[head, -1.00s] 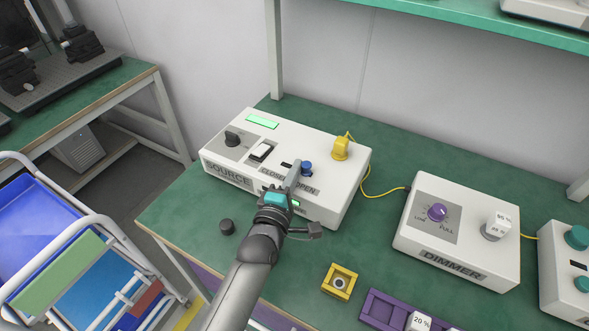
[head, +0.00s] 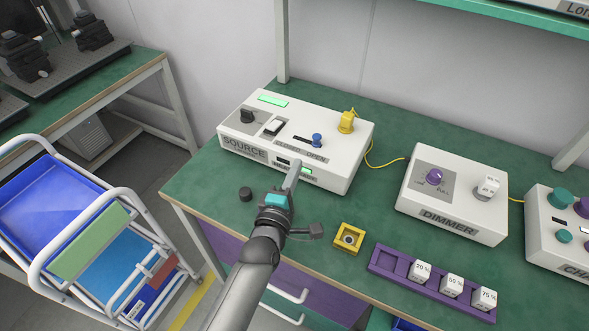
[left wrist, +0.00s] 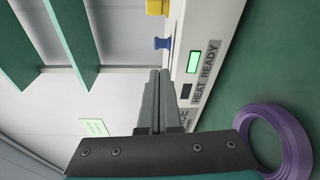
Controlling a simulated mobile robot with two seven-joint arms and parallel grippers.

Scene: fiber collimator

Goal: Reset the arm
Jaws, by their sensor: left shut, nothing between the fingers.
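My left gripper (head: 294,172) is shut and empty in front of the white SOURCE box (head: 344,178), its fingers pointing up toward the box's front face. In the left wrist view the closed fingers (left wrist: 158,77) lie close to the HEAT READY label (left wrist: 204,76); I cannot tell whether they touch the box. The box has a black knob (head: 247,116), a white rocker switch (head: 273,127), and a blue slider knob (head: 317,139) at the OPEN end. The slider knob also shows in the left wrist view (left wrist: 162,43). Green displays are lit. My right gripper is not in view.
A yellow plug (head: 346,122) with a yellow cable leads to the DIMMER box (head: 455,205). A cart (head: 60,205) stands left.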

